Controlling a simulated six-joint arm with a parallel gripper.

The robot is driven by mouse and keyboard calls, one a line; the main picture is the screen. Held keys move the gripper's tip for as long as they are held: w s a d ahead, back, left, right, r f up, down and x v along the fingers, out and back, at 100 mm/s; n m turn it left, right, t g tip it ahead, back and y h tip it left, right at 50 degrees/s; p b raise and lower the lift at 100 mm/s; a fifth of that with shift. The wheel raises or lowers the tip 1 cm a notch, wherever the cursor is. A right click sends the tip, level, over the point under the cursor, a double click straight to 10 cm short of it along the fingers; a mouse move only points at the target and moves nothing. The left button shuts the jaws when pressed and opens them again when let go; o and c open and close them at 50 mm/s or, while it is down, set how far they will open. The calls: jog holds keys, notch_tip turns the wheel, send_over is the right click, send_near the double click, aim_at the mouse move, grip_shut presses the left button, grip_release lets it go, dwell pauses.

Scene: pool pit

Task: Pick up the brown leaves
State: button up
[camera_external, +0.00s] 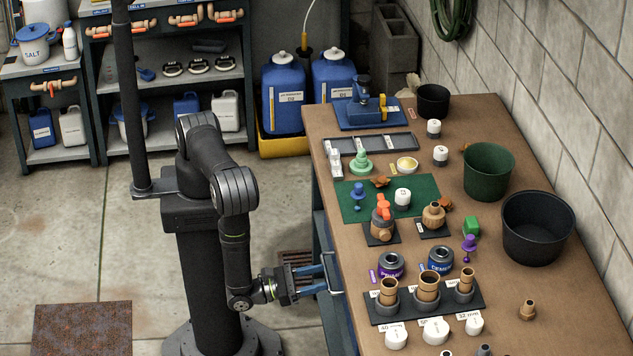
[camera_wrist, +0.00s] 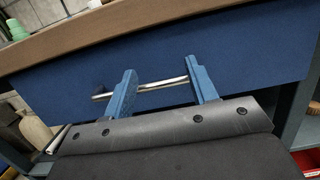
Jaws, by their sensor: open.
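A brown leaf (camera_external: 380,182) lies on the green mat (camera_external: 425,187) on the bench. Another brown leaf-like piece (camera_external: 445,204) lies at the mat's right edge, partly hidden by a brass fitting. A small brown piece (camera_external: 464,146) shows behind the green bucket, too small to be sure of. My gripper (camera_external: 318,272) is low at the bench's left side, below the top and apart from the leaves. In the wrist view my gripper (camera_wrist: 163,78) is open, its blue fingers on either side of a metal bar handle (camera_wrist: 165,86) on the blue drawer front (camera_wrist: 245,62).
A dark green bucket (camera_external: 488,170) and a black bucket (camera_external: 537,227) stand at the bench's right. The bench edge (camera_external: 330,215) lies between my gripper and the mat.

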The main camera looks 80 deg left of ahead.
notch_tip(320, 180, up, 34)
jog(key=w+a+f+n+g+y, duration=0.3)
jog(key=w+a+n+g, duration=0.15)
jog(key=a+g, duration=0.35)
jog(key=w+a+f+n+g+y, duration=0.25)
jog(key=a+n+g, duration=0.3)
jog(key=a, duration=0.35)
jog(key=w+a+f+n+g+y, duration=0.25)
jog(key=w+a+n+g, duration=0.2)
jog(key=a+g, duration=0.35)
jog(key=w+a+r+n+t+h, duration=0.2)
jog(key=w+a+r+n+h, duration=0.55)
jog(key=h, duration=0.45)
jog(key=m, duration=0.2)
send_near(380, 180)
jog(key=shift+w+d+f+h, duration=0.1)
jog(key=shift+f+h, duration=0.05)
jog(key=shift+f, duration=0.4)
jog(key=shift+d+f+h, duration=0.1)
jog(key=shift+f+h, duration=0.05)
jog(key=shift+f, duration=0.4)
jog(key=shift+x, duration=3.15)
